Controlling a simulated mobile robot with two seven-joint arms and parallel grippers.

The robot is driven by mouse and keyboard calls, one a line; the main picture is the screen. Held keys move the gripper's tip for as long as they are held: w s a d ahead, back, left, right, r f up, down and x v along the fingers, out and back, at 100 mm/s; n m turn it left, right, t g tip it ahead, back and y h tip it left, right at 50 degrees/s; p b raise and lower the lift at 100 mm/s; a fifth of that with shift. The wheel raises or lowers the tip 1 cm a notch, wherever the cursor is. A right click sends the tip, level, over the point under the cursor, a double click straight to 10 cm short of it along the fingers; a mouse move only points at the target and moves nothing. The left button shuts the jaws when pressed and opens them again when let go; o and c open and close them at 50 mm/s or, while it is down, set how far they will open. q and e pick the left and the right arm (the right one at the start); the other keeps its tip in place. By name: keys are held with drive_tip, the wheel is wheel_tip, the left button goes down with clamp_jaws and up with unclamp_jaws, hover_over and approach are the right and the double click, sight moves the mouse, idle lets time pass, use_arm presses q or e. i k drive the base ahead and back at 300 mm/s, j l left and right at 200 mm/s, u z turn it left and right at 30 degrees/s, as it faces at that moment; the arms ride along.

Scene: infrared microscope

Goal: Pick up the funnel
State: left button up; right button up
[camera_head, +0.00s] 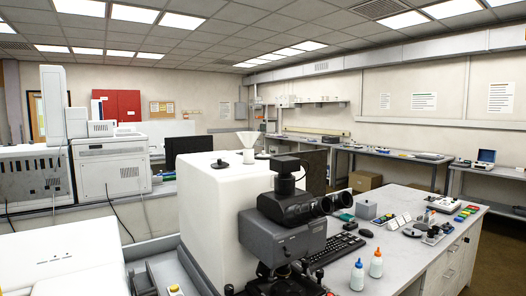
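A white funnel (248,139) shows near the middle of the picture, with its wide mouth up. It appears at the back top edge of the large white box of the infrared microscope (217,205); I cannot tell whether it rests on that top or stands just behind it. Neither of my grippers is in view.
The dark microscope head with eyepieces (283,235) stands in front of the white box. Two small bottles (357,275), a keyboard (335,249) and small parts crowd the bench (400,262) at right. White instruments (112,168) stand at left.

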sight(248, 138)
drive_tip(key=i+l, duration=0.75)
drive_tip(key=l+z, duration=0.05)
